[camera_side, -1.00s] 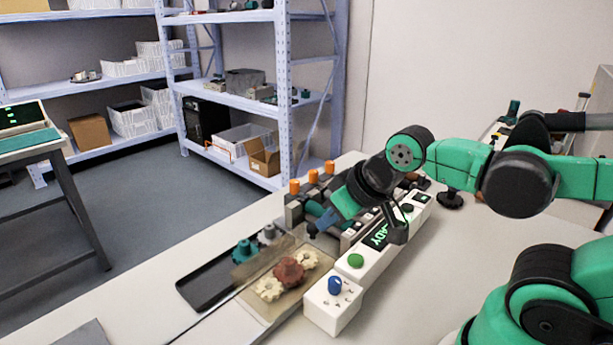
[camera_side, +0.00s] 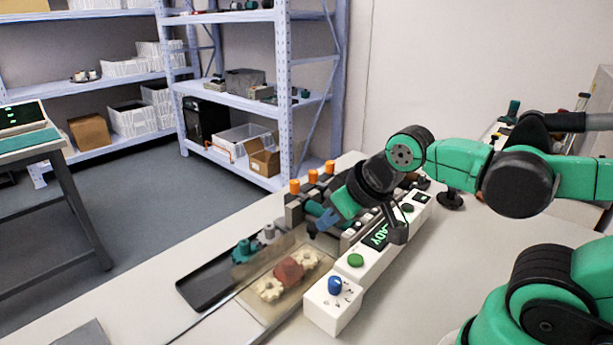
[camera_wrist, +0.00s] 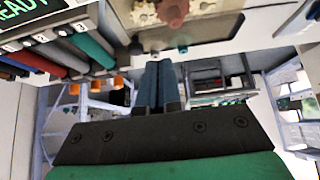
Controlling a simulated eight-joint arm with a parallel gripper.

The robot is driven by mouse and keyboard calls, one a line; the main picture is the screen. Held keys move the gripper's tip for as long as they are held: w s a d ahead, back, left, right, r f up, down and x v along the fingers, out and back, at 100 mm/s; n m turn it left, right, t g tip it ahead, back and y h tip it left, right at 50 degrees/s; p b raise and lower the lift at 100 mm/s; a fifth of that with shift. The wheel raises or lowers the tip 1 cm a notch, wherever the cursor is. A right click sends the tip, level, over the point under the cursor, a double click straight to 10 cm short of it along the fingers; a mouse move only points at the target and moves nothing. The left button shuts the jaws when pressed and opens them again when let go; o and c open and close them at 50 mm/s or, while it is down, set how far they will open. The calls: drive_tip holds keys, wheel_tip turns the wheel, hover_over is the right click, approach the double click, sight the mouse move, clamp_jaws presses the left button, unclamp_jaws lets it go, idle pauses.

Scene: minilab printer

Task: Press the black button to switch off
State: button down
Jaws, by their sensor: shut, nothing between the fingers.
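A white control panel (camera_side: 374,264) runs diagonally across the table in the side view. A black button (camera_side: 407,208) sits on it, between the dark display with green lettering (camera_side: 378,236) and a small screen (camera_side: 422,197). My gripper (camera_side: 324,219) is shut and empty, with blue fingers. It hangs to the left of the panel, beside the printer, apart from the black button. In the wrist view the shut fingers (camera_wrist: 158,88) point up the picture toward the gear tray. The black button does not show there; part of the display (camera_wrist: 25,12) shows at top left.
A green button (camera_side: 356,260) and a blue knob (camera_side: 335,285) are on the near end of the panel. Pale and reddish gears (camera_side: 289,271) lie beside it under a clear cover. Several orange-topped parts (camera_side: 313,176) stand behind my gripper. Bare table lies right of the panel.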

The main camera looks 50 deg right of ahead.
drive_tip(key=shift+d, duration=0.1)
wheel_tip(320, 180, up, 3)
drive_tip(key=m+t+h, duration=0.1)
drive_tip(key=m+h, duration=0.3)
drive_tip(key=m, duration=1)
hover_over(410, 208)
drive_tip(key=shift+f, duration=4.4)
drive_tip(key=shift+f, duration=0.15)
drive_tip(key=shift+f, duration=0.25)
